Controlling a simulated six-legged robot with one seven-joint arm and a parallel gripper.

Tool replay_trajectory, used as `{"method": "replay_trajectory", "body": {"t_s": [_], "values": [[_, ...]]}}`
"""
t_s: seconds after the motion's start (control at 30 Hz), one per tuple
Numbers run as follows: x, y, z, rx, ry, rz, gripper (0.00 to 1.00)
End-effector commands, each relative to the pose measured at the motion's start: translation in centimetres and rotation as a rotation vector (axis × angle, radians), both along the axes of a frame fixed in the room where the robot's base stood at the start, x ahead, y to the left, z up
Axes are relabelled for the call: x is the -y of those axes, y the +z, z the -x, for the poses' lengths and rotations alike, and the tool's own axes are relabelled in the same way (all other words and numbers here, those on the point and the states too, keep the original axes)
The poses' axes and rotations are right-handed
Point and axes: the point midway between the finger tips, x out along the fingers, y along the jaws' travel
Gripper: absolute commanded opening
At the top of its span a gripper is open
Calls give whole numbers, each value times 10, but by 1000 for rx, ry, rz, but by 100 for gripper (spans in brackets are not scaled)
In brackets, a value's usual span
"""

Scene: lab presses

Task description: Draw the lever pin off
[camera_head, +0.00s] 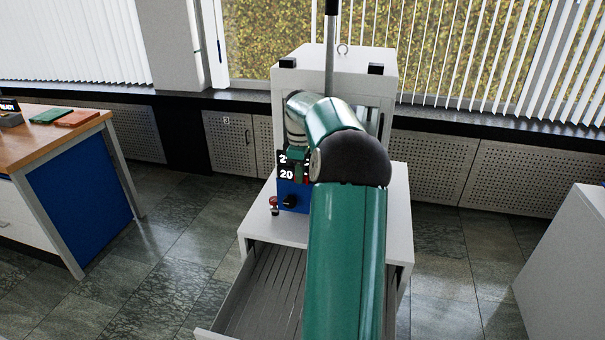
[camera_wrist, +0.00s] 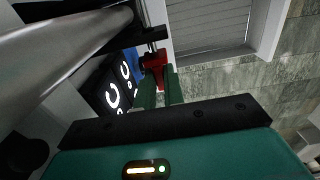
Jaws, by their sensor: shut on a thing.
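A pale press (camera_head: 390,205) stands ahead with a metal lever (camera_head: 330,60) upright at its top. My gripper (camera_wrist: 160,82) is shut, its two green fingers close together at a small red piece (camera_wrist: 154,62), which looks like the lever pin. The red piece lies at the fingertips beside the dark digit display (camera_wrist: 108,95). Whether the pin is still seated cannot be told. In the head view my arm covers much of the press front, and the fingertips are hard to make out.
A small red-topped knob (camera_head: 274,203) stands at the press's front left. An open slotted drawer (camera_head: 262,290) juts out below. A wooden-topped bench (camera_head: 75,130) is at left and a pale cabinet (camera_head: 570,260) at right.

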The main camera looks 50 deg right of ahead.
Motion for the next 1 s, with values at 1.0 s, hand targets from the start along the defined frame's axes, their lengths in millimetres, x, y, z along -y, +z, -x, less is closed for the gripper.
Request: {"method": "replay_trajectory", "body": {"t_s": [1.0], "values": [[-18,-4,-42,0,1,0,0]]}}
